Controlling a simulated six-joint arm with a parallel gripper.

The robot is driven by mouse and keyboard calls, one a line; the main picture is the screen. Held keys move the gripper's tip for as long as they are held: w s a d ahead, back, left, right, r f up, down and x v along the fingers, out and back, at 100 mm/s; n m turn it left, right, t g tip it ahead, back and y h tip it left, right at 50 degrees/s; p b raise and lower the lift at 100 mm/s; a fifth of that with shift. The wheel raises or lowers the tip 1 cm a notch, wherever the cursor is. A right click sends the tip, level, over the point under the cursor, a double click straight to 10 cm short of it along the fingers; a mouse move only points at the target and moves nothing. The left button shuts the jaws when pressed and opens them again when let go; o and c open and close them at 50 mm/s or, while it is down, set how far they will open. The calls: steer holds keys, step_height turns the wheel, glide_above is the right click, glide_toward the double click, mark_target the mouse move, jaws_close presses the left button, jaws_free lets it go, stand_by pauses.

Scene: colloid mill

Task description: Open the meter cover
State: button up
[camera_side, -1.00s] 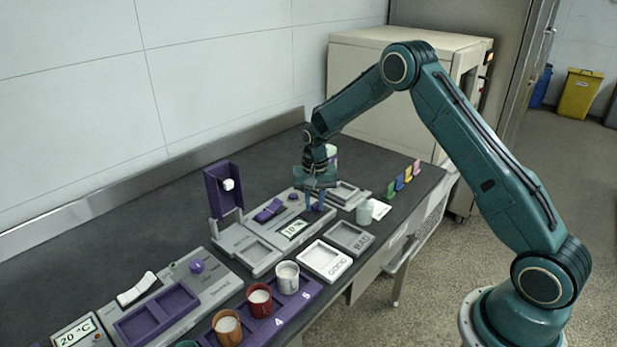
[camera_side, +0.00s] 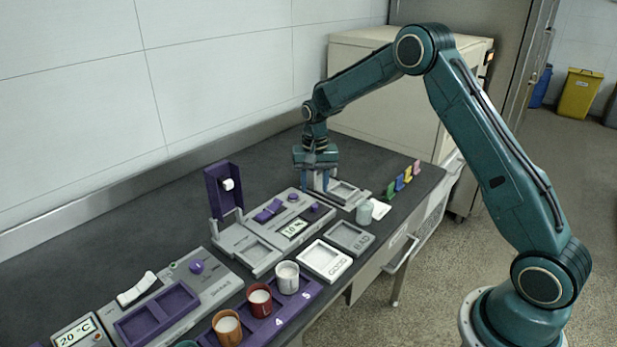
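The meter (camera_side: 262,246) is a grey unit on the dark bench, with a small display reading about 10 % (camera_side: 294,229). Its purple cover (camera_side: 221,200) stands upright at the left end, with a white knob (camera_side: 228,184) on its face. The shallow grey recess in front of the cover is exposed. My gripper (camera_side: 317,186) points down behind the meter's right end, apart from the cover.
The GOOD tray (camera_side: 326,273) and BAD tray (camera_side: 367,252) lie in front of the meter. Cups (camera_side: 288,285) stand in a purple rack at the front. A purple-and-grey unit (camera_side: 207,292) is at front left. Colored tabs (camera_side: 408,173) stand at right. The bench behind the meter is clear.

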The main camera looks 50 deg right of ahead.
mark_target(315, 206)
step_height(315, 206, up, 8)
stand_by(0.4)
steer(key=s+a+r+n+t, duration=0.1)
steer(key=s+a+r+n, duration=0.15)
steer(key=s+r, duration=0.5)
steer(key=s+a+r+n+t, duration=0.2)
steer(key=s+a+r, duration=0.2)
steer(key=s+r, duration=0.35)
steer(key=s+a+n+t, duration=0.1)
steer(key=s+a+n, duration=0.1)
steer(key=s, duration=0.7)
steer(key=s+a+f+n+t, duration=0.1)
steer(key=s+a+n, duration=0.1)
steer(key=s, duration=0.8)
steer(key=shift+s+f+t, duration=0.2)
steer(key=shift+f+t, duration=0.05)
steer(key=shift+t, duration=0.05)
